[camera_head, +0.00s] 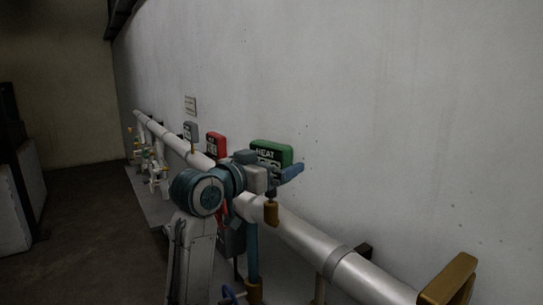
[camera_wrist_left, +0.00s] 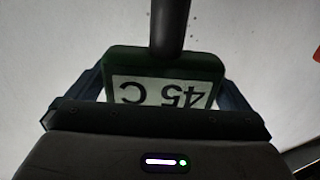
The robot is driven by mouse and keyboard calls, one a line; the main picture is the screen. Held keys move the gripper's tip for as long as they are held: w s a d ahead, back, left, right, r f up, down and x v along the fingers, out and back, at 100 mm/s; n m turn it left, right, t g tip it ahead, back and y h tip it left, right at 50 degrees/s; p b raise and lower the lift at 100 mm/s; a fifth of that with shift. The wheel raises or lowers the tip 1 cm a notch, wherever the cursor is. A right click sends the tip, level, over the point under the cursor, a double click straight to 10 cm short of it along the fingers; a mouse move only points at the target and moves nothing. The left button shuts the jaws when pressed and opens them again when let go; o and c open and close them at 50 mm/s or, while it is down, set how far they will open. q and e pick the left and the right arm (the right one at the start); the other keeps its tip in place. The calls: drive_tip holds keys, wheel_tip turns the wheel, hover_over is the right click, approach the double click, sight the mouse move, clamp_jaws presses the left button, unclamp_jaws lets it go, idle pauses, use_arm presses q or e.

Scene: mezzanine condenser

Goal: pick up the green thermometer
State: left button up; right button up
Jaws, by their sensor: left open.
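The green thermometer (camera_head: 286,153) stands upright on top of the pale pipe in the head view, its lower part partly hidden by my left gripper (camera_head: 288,172). The lettering HEAT shows on its face. In the left wrist view the green thermometer (camera_wrist_left: 125,64) appears upside down, with a white label reading 45 C and a dark stem rising from it. My left gripper (camera_wrist_left: 160,78) is open there, one blue finger on each side of the green body. I cannot tell whether the fingers touch it. My right gripper is in neither view.
A red thermometer (camera_head: 216,145) and a grey one (camera_head: 190,131) stand farther along the pipe (camera_head: 305,238), which runs close to the wall. A brass-coloured bracket-like part (camera_head: 448,281) is at the lower right. Floor (camera_head: 85,225) is open at the left.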

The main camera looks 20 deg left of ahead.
use_arm(q)
drive_tip(key=shift+a, duration=0.1)
drive_tip(key=c, duration=0.6)
drive_tip(key=shift+c, duration=0.5)
